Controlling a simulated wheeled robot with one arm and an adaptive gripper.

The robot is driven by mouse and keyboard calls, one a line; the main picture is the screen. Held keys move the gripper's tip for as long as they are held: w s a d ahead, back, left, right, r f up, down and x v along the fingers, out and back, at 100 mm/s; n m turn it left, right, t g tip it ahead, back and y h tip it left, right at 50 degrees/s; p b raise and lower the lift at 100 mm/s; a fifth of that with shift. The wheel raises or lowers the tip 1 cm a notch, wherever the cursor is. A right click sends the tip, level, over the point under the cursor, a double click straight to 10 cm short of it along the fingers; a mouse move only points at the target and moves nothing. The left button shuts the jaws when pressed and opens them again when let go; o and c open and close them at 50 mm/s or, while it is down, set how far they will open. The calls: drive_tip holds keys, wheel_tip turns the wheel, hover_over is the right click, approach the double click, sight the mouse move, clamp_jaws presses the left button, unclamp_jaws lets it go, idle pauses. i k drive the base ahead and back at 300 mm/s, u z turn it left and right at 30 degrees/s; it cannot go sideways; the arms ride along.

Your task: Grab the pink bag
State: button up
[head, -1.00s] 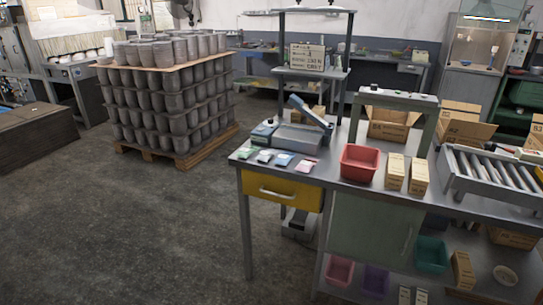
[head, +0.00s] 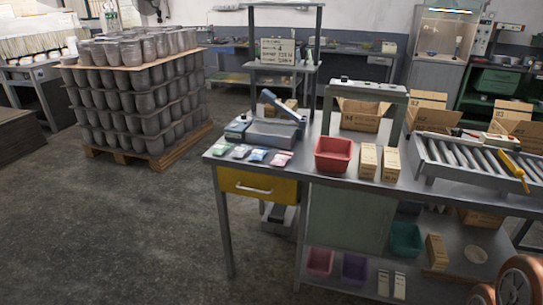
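The pink bag (head: 281,159) is a small flat packet on the grey worktable (head: 330,172), near its front left edge. It lies at the right end of a short row of similar packets. A blue packet (head: 257,155) is just left of it, then a pale pinkish packet (head: 240,151) and a green one (head: 221,149). Nothing covers the pink bag. My gripper is not in view.
A sealing device (head: 275,132) stands behind the packets. A red bin (head: 333,154) and two upright cartons (head: 369,161) are to the right. A roller conveyor (head: 460,158) is farther right. A yellow drawer (head: 258,186) is below. Floor (head: 120,235) left of the table is clear.

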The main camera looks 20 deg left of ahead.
sight(281, 158)
drive_tip(key=k, duration=1.3)
drive_tip(key=u, duration=0.85)
drive_tip(key=i, duration=0.75)
drive_tip(key=u, duration=1.3)
drive_tip(key=i, duration=2.65)
drive_tip(key=z, duration=1.45)
drive_tip(key=i, duration=0.7)
drive_tip(key=z, duration=0.65)
